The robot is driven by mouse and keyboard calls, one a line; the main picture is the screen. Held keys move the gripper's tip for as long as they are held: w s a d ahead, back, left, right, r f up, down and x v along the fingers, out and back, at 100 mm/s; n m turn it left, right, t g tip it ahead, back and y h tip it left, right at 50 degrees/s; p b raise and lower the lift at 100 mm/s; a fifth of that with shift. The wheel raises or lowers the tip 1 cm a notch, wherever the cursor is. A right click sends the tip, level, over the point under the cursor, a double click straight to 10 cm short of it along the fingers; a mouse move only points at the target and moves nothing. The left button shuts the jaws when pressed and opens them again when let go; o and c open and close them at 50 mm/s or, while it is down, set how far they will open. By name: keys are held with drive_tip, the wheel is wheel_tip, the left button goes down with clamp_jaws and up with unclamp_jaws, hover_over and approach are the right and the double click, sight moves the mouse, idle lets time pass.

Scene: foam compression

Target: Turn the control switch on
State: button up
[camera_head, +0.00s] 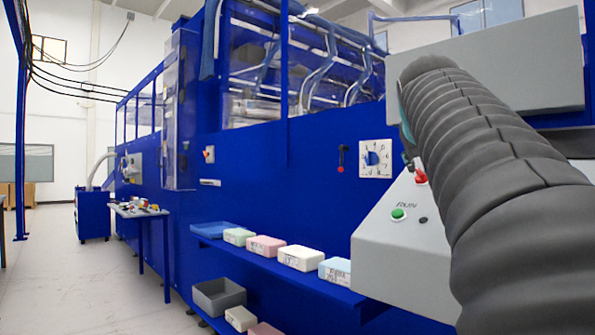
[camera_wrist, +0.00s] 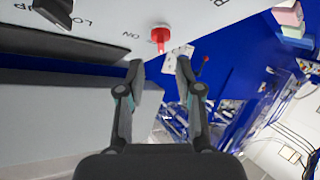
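A red control switch (camera_wrist: 160,38) stands on the light grey control panel (camera_wrist: 205,15) in the wrist view, with an "ON" label to its left. In the head view the red switch (camera_head: 420,177) is partly visible beside my arm. My gripper (camera_wrist: 160,67) is open, one finger on each side of the line to the switch. The fingertips look just short of it, with nothing between them; contact cannot be told. In the head view my arm hides most of the gripper.
The panel (camera_head: 400,252) also carries a green button (camera_head: 398,213) and a small black one (camera_head: 423,220). A grey board (camera_head: 545,65) rises behind my arm. A blue shelf (camera_head: 265,262) with several foam blocks is at lower left of the panel. The floor (camera_head: 70,270) at left is clear.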

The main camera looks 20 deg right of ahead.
sight(420, 172)
drive_tip(key=x, duration=0.6)
drive_tip(key=shift+w+d+f, duration=0.1)
drive_tip(key=shift+w+d, duration=0.05)
drive_tip(key=shift+w, duration=0.1)
clamp_jaws()
